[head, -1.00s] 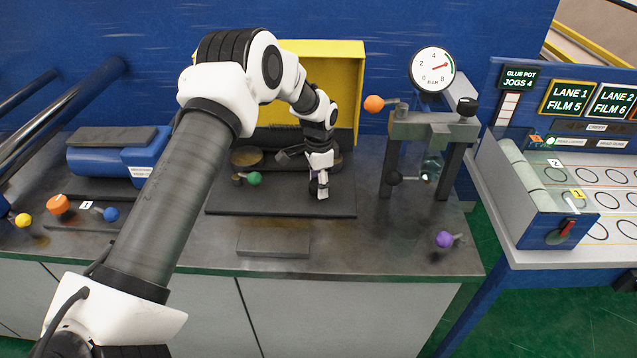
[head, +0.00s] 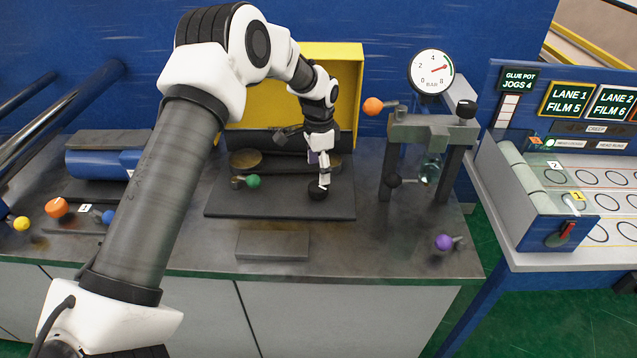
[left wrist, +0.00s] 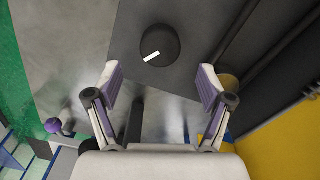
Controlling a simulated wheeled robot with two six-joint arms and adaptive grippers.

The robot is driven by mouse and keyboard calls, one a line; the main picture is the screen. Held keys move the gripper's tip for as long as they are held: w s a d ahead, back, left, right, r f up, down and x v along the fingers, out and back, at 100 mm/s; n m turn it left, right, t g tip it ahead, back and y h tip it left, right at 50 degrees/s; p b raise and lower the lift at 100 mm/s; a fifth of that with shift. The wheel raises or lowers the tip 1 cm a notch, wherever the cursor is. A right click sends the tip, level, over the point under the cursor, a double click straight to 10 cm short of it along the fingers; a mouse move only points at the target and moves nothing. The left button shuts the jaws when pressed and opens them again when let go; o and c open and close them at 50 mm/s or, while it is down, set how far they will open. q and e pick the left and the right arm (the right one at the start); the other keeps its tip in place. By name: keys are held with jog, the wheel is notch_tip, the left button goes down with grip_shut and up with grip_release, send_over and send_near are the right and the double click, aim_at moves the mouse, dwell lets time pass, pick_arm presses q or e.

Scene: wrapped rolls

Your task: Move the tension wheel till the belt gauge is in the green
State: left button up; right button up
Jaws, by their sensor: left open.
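A round black knob (head: 317,193) with a white mark, which looks like the tension wheel, sits on the dark plate before the yellow guard. It also shows in the left wrist view (left wrist: 159,45). My left gripper (head: 324,180) is open just above and behind it. In the left wrist view the purple-padded fingers (left wrist: 160,84) are spread and empty, with the knob ahead of them, apart. A round dial (head: 432,70) has a red needle pointing right and slightly up, and a green arc at its upper right. I cannot tell whether it is the belt gauge. My right gripper is out of view.
A yellow guard (head: 348,90) stands open behind the brass wheels (head: 246,160). A green-knobbed lever (head: 252,181) is left of my gripper. The bench front is mostly clear.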

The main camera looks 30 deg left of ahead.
aim_at(319, 186)
pick_arm(q)
notch_tip(319, 186, up, 5)
jog(key=shift+r, duration=0.2)
dwell(0.3)
